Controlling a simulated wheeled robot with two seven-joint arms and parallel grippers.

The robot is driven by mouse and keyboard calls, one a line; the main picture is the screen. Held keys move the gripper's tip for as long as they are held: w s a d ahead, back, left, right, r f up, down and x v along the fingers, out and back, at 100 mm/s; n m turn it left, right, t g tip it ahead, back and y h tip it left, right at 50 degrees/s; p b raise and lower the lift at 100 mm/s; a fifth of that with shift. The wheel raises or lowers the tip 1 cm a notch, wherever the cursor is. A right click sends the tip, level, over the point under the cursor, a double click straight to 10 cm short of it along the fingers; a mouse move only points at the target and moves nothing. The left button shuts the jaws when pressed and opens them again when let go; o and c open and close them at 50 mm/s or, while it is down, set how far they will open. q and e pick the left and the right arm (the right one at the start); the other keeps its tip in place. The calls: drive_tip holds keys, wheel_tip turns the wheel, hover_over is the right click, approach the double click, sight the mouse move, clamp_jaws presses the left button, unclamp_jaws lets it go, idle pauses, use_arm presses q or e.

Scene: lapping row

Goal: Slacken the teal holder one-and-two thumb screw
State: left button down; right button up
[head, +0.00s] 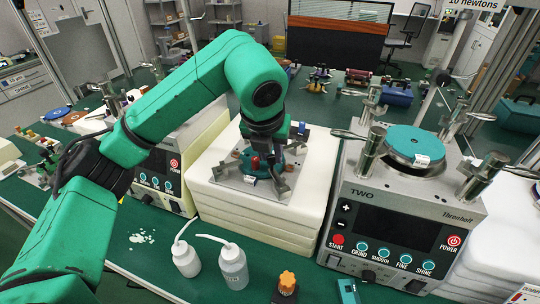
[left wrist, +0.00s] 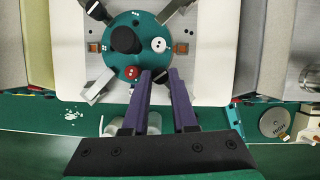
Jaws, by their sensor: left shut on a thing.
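The teal holder (left wrist: 112,58) is a round disc on a pale square plate (left wrist: 210,88), with a black knob (left wrist: 124,40) on it. A red round piece (left wrist: 131,72) and a white round piece (left wrist: 158,45) with dark dots sit on the disc. My left gripper (left wrist: 160,73) reaches over the disc's edge between the red and white pieces. Its purple fingers are close together at the tips, shut on what seems to be the thumb screw there, which the fingertips hide. In the head view the holder (head: 262,180) is partly hidden under my left gripper (head: 265,156). My right gripper is out of view.
The plate lies on a stack of white pads (head: 255,224). A lapping machine marked TWO (head: 350,222), carrying another teal disc (head: 410,140), stands close on the right. Another machine (head: 160,185) stands on the left. Two white bottles (head: 233,266) stand in front.

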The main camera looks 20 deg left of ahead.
use_arm(q)
drive_tip(key=shift+n+y, duration=0.3)
drive_tip(key=shift+n, duration=0.5)
drive_tip(key=c, duration=0.7)
unclamp_jaws()
drive_tip(key=p+v, duration=0.1)
drive_tip(key=v, duration=1.3)
drive_tip(key=shift+d+r, duration=0.15)
drive_tip(key=shift+r, duration=0.15)
